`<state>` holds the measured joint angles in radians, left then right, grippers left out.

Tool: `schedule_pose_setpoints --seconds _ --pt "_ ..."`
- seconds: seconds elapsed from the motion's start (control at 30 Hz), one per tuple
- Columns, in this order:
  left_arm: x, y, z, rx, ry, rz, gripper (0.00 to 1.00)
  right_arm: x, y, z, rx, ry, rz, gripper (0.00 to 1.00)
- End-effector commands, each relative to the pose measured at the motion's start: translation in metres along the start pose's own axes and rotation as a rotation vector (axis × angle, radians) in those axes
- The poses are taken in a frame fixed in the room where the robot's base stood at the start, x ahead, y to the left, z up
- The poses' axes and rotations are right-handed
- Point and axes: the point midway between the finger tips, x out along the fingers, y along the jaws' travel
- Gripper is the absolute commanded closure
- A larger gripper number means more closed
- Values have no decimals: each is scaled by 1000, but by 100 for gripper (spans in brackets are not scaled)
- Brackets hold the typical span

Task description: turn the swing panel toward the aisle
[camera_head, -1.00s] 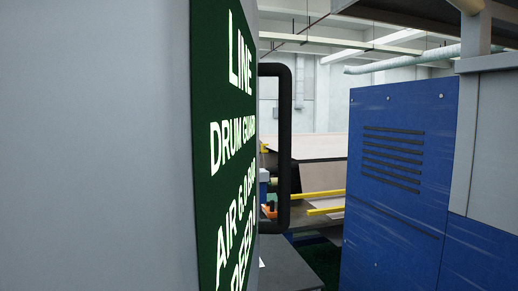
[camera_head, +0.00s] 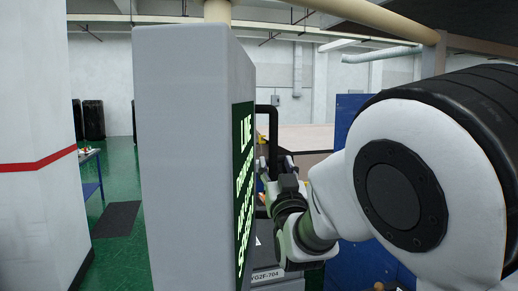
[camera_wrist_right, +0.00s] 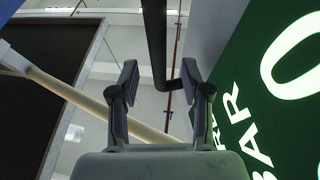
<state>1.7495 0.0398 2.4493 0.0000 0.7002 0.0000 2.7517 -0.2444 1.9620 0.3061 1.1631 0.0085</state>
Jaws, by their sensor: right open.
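The swing panel (camera_head: 190,150) is a thick grey slab standing upright left of the middle in the head view. Its right face carries a green sign (camera_head: 243,190) with white letters, which also shows in the right wrist view (camera_wrist_right: 255,100). A black bar handle (camera_head: 274,130) stands out from that face. My right gripper (camera_head: 270,180) is at the lower part of the handle. In the right wrist view my right gripper (camera_wrist_right: 160,80) is open, with the handle (camera_wrist_right: 158,40) showing between its fingers; I cannot tell whether they touch. My left gripper is out of view.
A white wall with a red stripe (camera_head: 45,165) stands at the left. Green floor (camera_head: 120,170) with a dark mat (camera_head: 117,219) lies between it and the panel. A blue cabinet (camera_head: 345,105) is partly hidden behind my right arm.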

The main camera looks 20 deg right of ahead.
Motion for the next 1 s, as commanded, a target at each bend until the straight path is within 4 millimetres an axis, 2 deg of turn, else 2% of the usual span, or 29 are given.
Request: schedule_pose_setpoints --seconds 0.03,0.23,0.37,0.57,0.63,0.7,0.73,1.0 --pt "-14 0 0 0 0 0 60 13 1 -6 2 -1 1 52" --pt "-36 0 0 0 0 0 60 49 0 -5 0 -2 0 52" --pt "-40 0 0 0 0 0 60 59 0 -1 0 -3 0 52" --pt "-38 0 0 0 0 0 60 59 0 1 -1 -4 -1 52" --pt "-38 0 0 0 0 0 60 58 0 1 -1 -4 -1 70" --pt "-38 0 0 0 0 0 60 58 0 1 -1 -4 -1 95" --pt "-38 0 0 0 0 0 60 58 0 1 -1 -4 -1 100" --pt "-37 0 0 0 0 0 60 58 1 1 -2 -3 2 100"
